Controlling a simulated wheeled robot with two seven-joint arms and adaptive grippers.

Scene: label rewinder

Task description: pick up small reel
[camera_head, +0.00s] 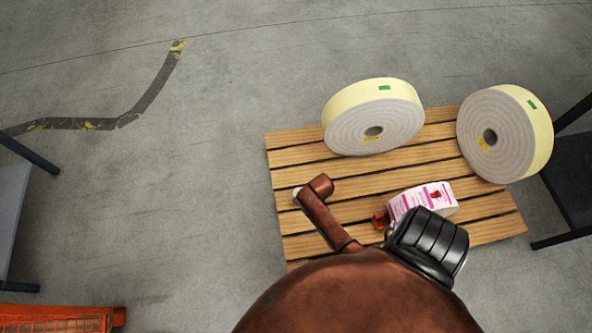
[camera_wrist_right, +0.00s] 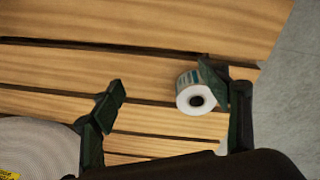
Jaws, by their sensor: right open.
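A small reel (camera_wrist_right: 196,92) with a white face, a dark core hole and printing around its side rests on the wooden slats in the right wrist view. My right gripper (camera_wrist_right: 165,88) is open there. The reel is near its right finger, which overlaps the reel's edge; I cannot tell whether they touch. The left finger is well apart from it. In the head view a white-and-pink printed item (camera_head: 425,199) sits on the pallet beside my arm; I cannot tell whether it is the same reel. My arm hides the right gripper there. My left gripper is not in view.
Two large pale-yellow reels (camera_head: 373,118) (camera_head: 505,135) stand at the back and right of the slatted pallet (camera_head: 290,158). A large reel (camera_wrist_right: 38,150) shows at the wrist view's lower left. Dark frames stand at the far right.

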